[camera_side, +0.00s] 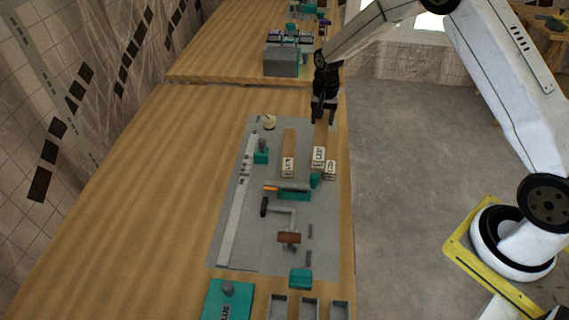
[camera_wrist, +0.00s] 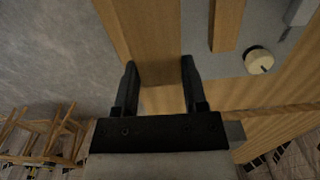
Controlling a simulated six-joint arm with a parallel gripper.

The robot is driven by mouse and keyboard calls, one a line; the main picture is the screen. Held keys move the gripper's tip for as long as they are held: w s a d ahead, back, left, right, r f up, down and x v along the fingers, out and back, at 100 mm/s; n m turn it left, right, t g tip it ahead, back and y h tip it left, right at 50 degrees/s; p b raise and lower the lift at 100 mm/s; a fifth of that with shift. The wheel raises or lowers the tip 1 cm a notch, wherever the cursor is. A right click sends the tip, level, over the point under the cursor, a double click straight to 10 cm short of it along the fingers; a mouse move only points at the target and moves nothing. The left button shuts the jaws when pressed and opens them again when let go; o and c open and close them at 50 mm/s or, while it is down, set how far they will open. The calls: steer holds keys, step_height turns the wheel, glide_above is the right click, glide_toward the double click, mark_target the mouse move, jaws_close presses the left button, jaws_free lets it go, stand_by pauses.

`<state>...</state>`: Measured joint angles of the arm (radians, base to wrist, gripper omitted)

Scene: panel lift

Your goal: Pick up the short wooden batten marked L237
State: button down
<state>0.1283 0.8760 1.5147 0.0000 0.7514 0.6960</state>
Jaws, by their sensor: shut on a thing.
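A wooden batten (camera_side: 320,138) with a white label on its near end extends from my gripper (camera_side: 323,112) toward the middle of the grey mat. In the wrist view, my gripper (camera_wrist: 158,66) has one finger on each side of this batten (camera_wrist: 152,30) and is shut on it near its far end. The label is too small to read with certainty. A second labelled batten (camera_side: 289,143) lies to the left, and it also shows in the wrist view (camera_wrist: 227,25). The white end of a third batten (camera_side: 330,169) shows beside the held one, with its body mostly hidden.
The grey mat (camera_side: 229,257) carries a long pale rail (camera_side: 238,205), teal fixtures (camera_side: 293,195), a brown block (camera_side: 289,238) and a cream round piece (camera_side: 269,123). Small grey trays (camera_side: 310,308) stand at the near edge. The wooden table (camera_side: 150,200) is clear at left.

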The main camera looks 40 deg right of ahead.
steer(key=s+r, duration=0.3)
steer(key=s, duration=0.4)
steer(key=shift+s+a+r, duration=0.25)
steer(key=shift+s+a, duration=0.15)
steer(key=shift+a, duration=0.1)
stand_by(0.4)
